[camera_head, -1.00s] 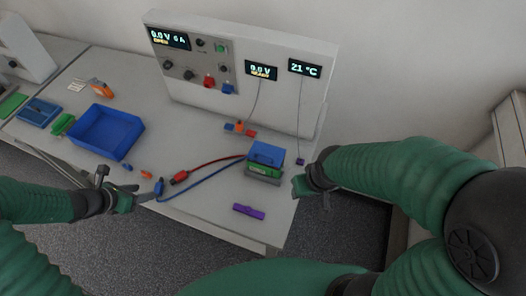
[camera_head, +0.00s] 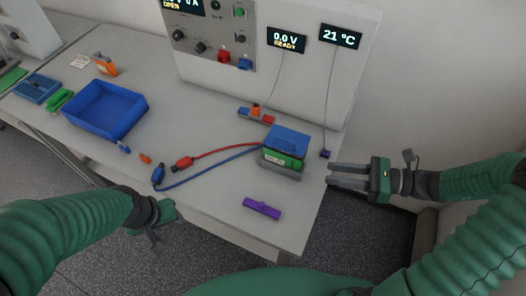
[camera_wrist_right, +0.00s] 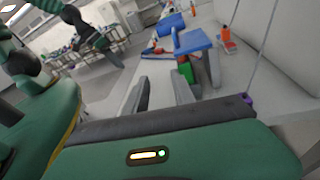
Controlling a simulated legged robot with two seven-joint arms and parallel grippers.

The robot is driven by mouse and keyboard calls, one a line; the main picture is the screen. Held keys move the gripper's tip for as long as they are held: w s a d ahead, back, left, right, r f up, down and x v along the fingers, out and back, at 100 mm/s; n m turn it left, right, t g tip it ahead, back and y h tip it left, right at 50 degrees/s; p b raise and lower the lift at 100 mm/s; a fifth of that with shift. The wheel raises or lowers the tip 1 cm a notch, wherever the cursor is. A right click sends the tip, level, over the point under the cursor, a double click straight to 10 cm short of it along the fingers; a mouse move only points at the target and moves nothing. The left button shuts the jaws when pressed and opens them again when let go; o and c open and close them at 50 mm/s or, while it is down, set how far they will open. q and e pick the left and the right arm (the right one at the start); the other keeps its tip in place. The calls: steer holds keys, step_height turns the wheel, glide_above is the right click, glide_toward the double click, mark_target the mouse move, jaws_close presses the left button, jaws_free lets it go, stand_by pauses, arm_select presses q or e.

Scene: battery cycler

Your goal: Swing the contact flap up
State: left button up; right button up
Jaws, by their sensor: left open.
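A holder with a blue flap (camera_head: 288,139) on top and a green body (camera_head: 282,159) stands near the table's right end. In the right wrist view the blue flap (camera_wrist_right: 192,42) shows as a tilted panel above the green part (camera_wrist_right: 185,70). My right gripper (camera_head: 331,174) is open and empty just off the table's right edge, its fingers pointing left toward the holder, with a clear gap between. Its spread fingers also show in the right wrist view (camera_wrist_right: 161,92). My left gripper (camera_head: 157,228) hangs in front of the table's front edge, open and apart from the holder.
A red lead (camera_head: 183,163) and a blue lead (camera_head: 158,174) run to the holder. A purple piece (camera_head: 262,208) lies at the front edge. A blue tray (camera_head: 105,108) stands at left. The cycler (camera_head: 268,70) is behind; a sensor cable ends at a small purple piece (camera_head: 324,154).

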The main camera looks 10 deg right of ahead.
mark_target(289, 143)
steer(key=d+r+m+t, duration=0.2)
steer(key=d+t, duration=0.1)
steer(key=d, duration=0.1)
steer(key=x, duration=1.7)
steer(key=shift+w+r, duration=0.15)
steer(key=shift+w, duration=0.25)
arm_select(q)
steer(key=m, duration=0.2)
steer(key=shift+s+a+f+m, duration=0.3)
steer(key=shift+s, duration=0.1)
arm_select(e)
steer(key=shift+a, duration=0.3)
steer(key=shift+d, duration=0.1)
jaws_close()
